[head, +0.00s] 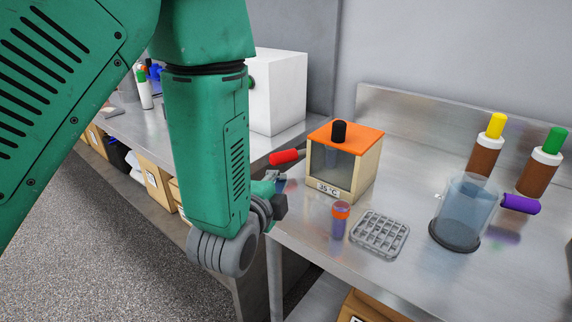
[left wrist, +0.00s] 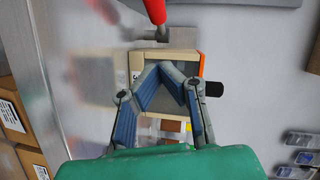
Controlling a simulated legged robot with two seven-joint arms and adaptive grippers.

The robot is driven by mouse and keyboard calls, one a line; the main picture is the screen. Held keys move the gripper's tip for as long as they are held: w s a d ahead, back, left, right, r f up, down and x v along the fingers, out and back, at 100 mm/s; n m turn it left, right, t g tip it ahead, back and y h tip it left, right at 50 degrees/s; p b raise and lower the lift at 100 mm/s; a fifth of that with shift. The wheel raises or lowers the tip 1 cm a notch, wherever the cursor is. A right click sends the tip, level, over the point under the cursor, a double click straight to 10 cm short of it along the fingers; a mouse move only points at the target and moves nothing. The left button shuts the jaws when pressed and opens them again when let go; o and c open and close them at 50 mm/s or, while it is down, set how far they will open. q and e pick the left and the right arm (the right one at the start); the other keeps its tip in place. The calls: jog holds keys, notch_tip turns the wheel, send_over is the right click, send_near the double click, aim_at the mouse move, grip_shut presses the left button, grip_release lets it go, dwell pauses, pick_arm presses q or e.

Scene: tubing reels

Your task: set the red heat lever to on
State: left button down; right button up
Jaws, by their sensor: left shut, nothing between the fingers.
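The red heat lever (head: 285,157) sticks out from the left side of a small cream heater box (head: 366,176) with an orange lid and a "35 °C" label. The lever's red handle also shows at the top edge of the left wrist view (left wrist: 155,11), near a grey metal plate. My left gripper (head: 279,188) is in front of and below the lever in the head view, partly hidden by my own arm. In the left wrist view its fingers (left wrist: 166,74) are shut and empty in front of the box, apart from the lever. My right gripper is not in view.
An orange-capped tube (head: 339,222) and a grey rack (head: 379,234) stand in front of the box. A clear blue cylinder (head: 465,212) with a purple handle and brown bottles (head: 484,158) are to the right. A white box (head: 279,92) stands behind my arm.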

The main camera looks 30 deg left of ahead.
aim_at(273, 158)
pick_arm(q)
jog(key=x, duration=0.8)
jog(key=shift+w+a+f, duration=0.1)
jog(key=shift+w+f, duration=0.05)
jog(key=shift+w, duration=0.25)
jog(key=shift+w+a+f, duration=0.15)
jog(key=shift+w+a, duration=0.25)
jog(key=shift+a, duration=0.1)
jog(key=shift+w+a+f, duration=0.2)
jog(key=shift+w+a, duration=0.2)
jog(key=shift+a, duration=0.1)
jog(key=shift+w+a+f, duration=0.2)
jog(key=shift+w+a, duration=0.2)
jog(key=shift+a, duration=0.15)
jog(key=shift+d, duration=0.1)
jog(key=shift+w+a+m+h+b, duration=0.1)
jog(key=shift+w+a+m+h, duration=0.2)
jog(key=shift+a+m+h, duration=0.35)
jog(key=shift+w+a+m+h+b, duration=0.2)
jog(key=shift+a+m+h, duration=0.25)
jog(key=shift+h, duration=0.35)
jog(key=shift+w+a+m+h+b, duration=0.1)
jog(key=shift+w+a+m+h, duration=0.25)
jog(key=shift+a+m+h, duration=0.3)
jog(key=shift+w+a+n, duration=0.25)
jog(key=shift+w+a, duration=0.65)
jog(key=shift+w, duration=0.15)
jog(key=shift+a, duration=0.1)
